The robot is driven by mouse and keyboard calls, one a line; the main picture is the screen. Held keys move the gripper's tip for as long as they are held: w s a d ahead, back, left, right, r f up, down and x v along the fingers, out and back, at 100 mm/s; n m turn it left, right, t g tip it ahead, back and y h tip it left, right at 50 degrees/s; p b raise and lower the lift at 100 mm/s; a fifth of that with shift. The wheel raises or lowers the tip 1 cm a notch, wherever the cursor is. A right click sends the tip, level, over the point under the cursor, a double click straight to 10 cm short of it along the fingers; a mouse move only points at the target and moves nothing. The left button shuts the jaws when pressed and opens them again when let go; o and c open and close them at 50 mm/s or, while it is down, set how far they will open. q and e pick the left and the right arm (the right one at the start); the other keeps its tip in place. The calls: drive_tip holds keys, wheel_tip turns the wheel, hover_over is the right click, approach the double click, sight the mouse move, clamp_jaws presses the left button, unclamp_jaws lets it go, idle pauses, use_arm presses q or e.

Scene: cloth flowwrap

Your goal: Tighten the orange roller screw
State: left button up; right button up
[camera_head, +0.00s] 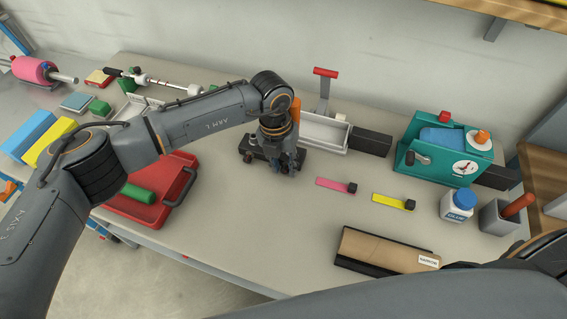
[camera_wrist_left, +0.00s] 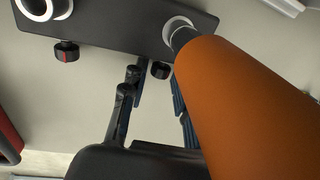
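The orange roller (camera_wrist_left: 245,95) stands on a black base (camera_wrist_left: 120,18) and fills the right of the left wrist view. In the head view the roller (camera_head: 295,110) shows partly behind my left arm. A black screw knob (camera_wrist_left: 160,70) sits at the base's edge beside the roller's foot. My left gripper (camera_wrist_left: 155,88) has its fingers apart, with this knob just beyond and between the tips; contact cannot be told. In the head view the left gripper (camera_head: 285,163) points down at the black base (camera_head: 258,150). My right gripper is out of view.
A second knob with a red mark (camera_wrist_left: 66,52) is on the same base, below a white-collared post (camera_wrist_left: 42,8). A red tray (camera_head: 135,207) lies left. Pink (camera_head: 330,184) and yellow (camera_head: 388,201) strips lie right. A teal machine (camera_head: 440,160) stands farther right.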

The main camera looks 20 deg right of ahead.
use_arm(q)
wheel_tip(320, 180, up, 12)
drive_tip(key=a, duration=0.1)
drive_tip(key=shift+w, duration=0.35)
